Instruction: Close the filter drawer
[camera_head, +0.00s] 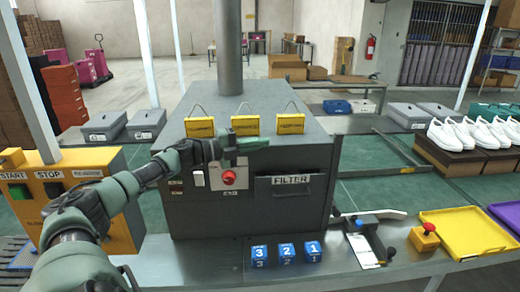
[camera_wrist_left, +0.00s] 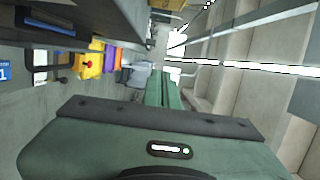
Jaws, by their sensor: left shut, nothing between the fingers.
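The filter drawer (camera_head: 291,196) has a dark front with a white FILTER label, on the lower right of the grey machine's front. How far it stands out is hard to tell in the head view. In the left wrist view a dark, blue-edged part at the upper left may be the drawer, but I cannot be sure. My left gripper (camera_head: 262,143) is shut and empty, in front of the machine above and left of the drawer, apart from it. Its green fingers also show in the left wrist view (camera_wrist_left: 163,90). My right gripper is not in view.
A red knob (camera_head: 228,177) sits left of the drawer. Several blue numbered blocks (camera_head: 287,252) stand below it. A yellow box with a red button (camera_head: 425,237) and a yellow tray (camera_head: 463,233) lie to the right. A yellow START/STOP box (camera_head: 65,185) is at left.

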